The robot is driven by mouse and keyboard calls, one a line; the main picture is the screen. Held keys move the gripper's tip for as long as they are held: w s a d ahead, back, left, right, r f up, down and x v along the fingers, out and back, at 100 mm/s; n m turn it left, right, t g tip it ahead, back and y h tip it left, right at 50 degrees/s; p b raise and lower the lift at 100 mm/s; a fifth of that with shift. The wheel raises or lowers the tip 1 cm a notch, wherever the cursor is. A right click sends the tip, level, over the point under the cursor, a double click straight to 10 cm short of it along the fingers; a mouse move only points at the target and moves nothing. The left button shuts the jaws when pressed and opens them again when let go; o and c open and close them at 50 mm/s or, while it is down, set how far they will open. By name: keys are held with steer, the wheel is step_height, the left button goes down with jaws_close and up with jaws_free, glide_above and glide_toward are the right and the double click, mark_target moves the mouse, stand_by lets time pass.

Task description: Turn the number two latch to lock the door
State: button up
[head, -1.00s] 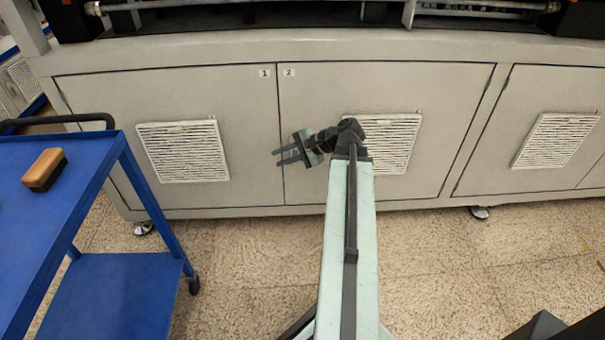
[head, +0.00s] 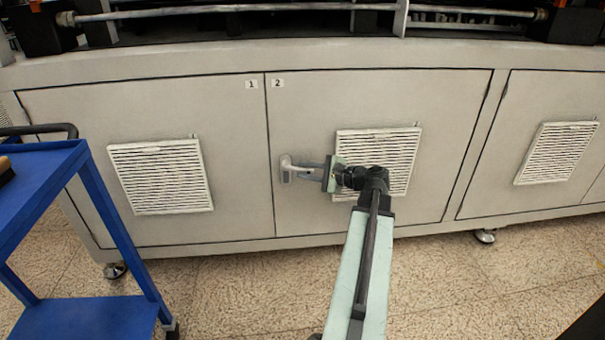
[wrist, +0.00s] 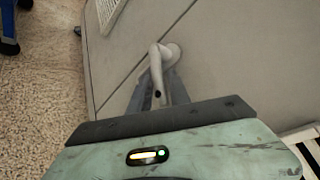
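The number two latch (head: 286,162) is a pale grey lever handle on the left edge of the door marked 2 (head: 318,112). In the wrist view the latch (wrist: 157,65) has a round base on the door, and its lever reaches back toward my gripper. My gripper (head: 305,171) is at the latch, coming from the right. In the wrist view its fingers (wrist: 158,88) lie on either side of the lever and look apart, not clamped. In the head view the fingers partly blend with the lever. The door looks flush with its frame.
The door marked 1 (head: 60,110) is at left, with a louvred vent (head: 160,176). Another vent (head: 400,150) is behind my wrist. A blue cart (head: 75,165) stands at left. The speckled floor (head: 240,290) before the cabinet is clear.

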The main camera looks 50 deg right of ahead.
steer(key=shift+w+a+f, duration=0.1)
steer(key=shift+w, duration=0.35)
jaws_close()
stand_by(1.1)
